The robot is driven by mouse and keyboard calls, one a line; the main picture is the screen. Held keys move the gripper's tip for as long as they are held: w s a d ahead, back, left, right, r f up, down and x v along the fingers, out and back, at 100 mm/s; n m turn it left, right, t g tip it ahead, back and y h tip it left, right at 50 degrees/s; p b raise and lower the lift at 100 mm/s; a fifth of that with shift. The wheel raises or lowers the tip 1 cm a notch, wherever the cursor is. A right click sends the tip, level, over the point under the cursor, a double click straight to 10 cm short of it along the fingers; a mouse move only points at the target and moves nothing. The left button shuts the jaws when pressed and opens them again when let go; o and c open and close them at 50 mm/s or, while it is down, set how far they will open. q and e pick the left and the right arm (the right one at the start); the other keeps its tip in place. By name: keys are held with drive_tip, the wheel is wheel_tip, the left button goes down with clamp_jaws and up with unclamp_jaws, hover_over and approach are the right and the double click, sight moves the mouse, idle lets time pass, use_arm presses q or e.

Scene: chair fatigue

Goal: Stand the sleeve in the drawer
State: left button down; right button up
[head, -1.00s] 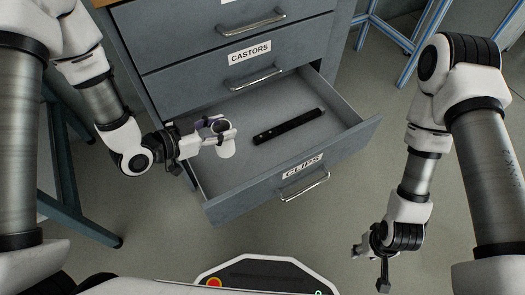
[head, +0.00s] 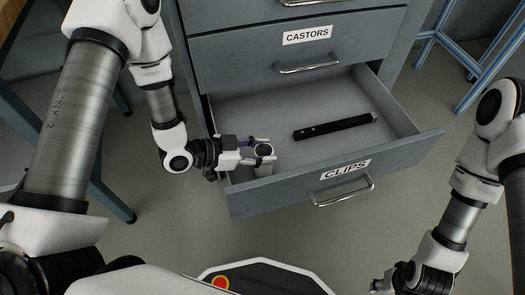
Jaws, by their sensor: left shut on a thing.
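The drawer (head: 290,163) labelled CLIPS is pulled open. My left gripper (head: 264,155) is over its left front part. I cannot tell whether the sleeve's lower end touches the drawer floor. The fingers hide part of its sides. My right gripper (head: 383,287) is at the bottom right, outside the drawer, partly cut off by the picture edge; its fingers do not show clearly.
A long black bar (head: 335,127) lies on the drawer floor, right of and behind the sleeve. The drawer's front panel (head: 290,191) has a metal handle (head: 343,192). The closed CASTORS drawer (head: 240,58) is above. Bare drawer floor surrounds the bar.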

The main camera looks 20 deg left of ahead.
use_arm(q)
drive_tip(key=shift+f, duration=0.1)
drive_tip(key=c, duration=0.6)
unclamp_jaws()
drive_tip(key=shift+r, duration=0.2)
drive_tip(key=p+v, duration=0.5)
drive_tip(key=v, duration=0.7)
drive_tip(key=shift+f+p, duration=0.1)
drive_tip(key=shift+p, duration=0.3)
